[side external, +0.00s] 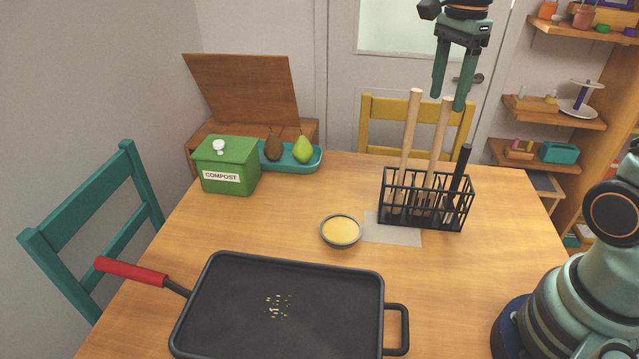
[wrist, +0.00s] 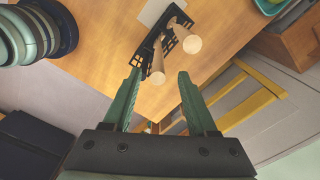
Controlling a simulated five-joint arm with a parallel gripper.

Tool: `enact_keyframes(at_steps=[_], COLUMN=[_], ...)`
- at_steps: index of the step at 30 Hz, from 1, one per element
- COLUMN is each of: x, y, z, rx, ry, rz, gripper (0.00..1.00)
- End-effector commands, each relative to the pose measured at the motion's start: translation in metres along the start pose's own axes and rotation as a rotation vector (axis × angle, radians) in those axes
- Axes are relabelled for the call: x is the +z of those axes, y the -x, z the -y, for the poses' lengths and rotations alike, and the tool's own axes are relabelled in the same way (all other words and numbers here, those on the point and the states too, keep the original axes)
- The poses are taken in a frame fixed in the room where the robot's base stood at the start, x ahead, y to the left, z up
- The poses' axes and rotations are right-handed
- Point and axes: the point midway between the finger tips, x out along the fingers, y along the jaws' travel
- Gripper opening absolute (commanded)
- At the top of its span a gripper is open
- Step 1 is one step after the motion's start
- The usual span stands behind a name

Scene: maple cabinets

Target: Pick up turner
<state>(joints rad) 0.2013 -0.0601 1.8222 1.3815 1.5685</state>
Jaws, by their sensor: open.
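A black wire rack (side external: 425,205) stands on the table and holds upright utensils. Two have long pale wooden handles, a left one (side external: 409,135) and a right one (side external: 439,140); a shorter black handle (side external: 460,165) leans at the rack's right. Their lower ends are hard to make out behind the wires, so I cannot tell which is the turner. My gripper (side external: 449,101) is open, pointing down by the top of the right wooden handle. In the wrist view one wooden handle end (wrist: 158,78) shows between the fingertips, and another (wrist: 193,44) lies beyond the right finger.
A bowl of yellow contents (side external: 341,231) and a grey mat (side external: 393,230) lie by the rack. A black pan (side external: 230,300) with a red handle fills the front. A green compost bin (side external: 227,165) and a teal tray (side external: 308,164) with pears stand at the back left.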

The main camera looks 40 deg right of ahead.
Motion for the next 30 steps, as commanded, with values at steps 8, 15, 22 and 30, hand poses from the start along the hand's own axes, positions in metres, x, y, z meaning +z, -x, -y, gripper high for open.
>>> enact_keyframes(at_steps=[8, 15, 22, 30], x=[0.000, -0.001, -0.001, -0.001], y=[-0.025, -0.057, -0.075, -0.075], z=[0.000, -0.004, -0.003, -0.002], rx=[0.000, 0.004, -0.001, -0.002], ry=[0.002, 0.002, 0.003, 0.003], rz=[0.000, 0.000, 0.000, 0.000], gripper=[0.58, 0.58, 0.58, 0.35])
